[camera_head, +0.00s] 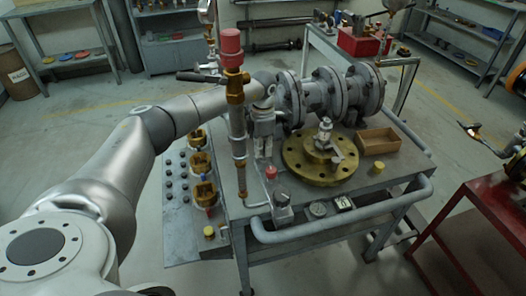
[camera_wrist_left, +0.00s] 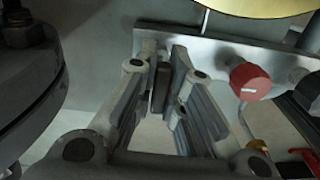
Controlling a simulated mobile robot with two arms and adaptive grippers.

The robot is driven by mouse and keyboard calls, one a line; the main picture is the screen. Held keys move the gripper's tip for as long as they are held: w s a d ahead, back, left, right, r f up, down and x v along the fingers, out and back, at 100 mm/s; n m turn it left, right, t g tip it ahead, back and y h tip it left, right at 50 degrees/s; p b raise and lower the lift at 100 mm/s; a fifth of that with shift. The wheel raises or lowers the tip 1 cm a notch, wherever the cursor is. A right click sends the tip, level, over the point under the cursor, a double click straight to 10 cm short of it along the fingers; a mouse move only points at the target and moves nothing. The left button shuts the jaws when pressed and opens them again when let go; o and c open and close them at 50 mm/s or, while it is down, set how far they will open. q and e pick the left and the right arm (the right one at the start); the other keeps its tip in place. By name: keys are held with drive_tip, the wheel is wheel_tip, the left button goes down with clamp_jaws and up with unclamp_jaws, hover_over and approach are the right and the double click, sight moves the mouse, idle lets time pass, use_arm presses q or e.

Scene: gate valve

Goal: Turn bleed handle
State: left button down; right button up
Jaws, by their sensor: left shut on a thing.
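My left gripper (camera_head: 263,158) points down behind the vertical pipe, at the left of the brass flange. In the left wrist view its two fingers (camera_wrist_left: 160,88) are closed around a thin dark grey upright piece (camera_wrist_left: 160,90), which I take to be the bleed handle. Only a narrow strip of it shows between the fingertips. In the head view the fingers hide it. A red knob (camera_head: 271,172) is close to the fingertips; it also shows in the left wrist view (camera_wrist_left: 250,80), right of the fingers and apart from them. My right gripper is not in view.
The brass flange (camera_head: 305,172) lies on the grey workbench (camera_head: 375,188). A vertical pipe with a red cap (camera_head: 230,45) stands in front of the gripper. A flanged pipe assembly (camera_head: 330,95) is behind it. A wooden box (camera_head: 378,141) sits at the right.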

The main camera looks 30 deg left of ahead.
use_arm(q)
drive_tip(key=shift+m, duration=0.6)
drive_tip(key=c, duration=1.5)
unclamp_jaws()
drive_tip(key=shift+c, duration=0.2)
wheel_tip(320, 180, up, 12)
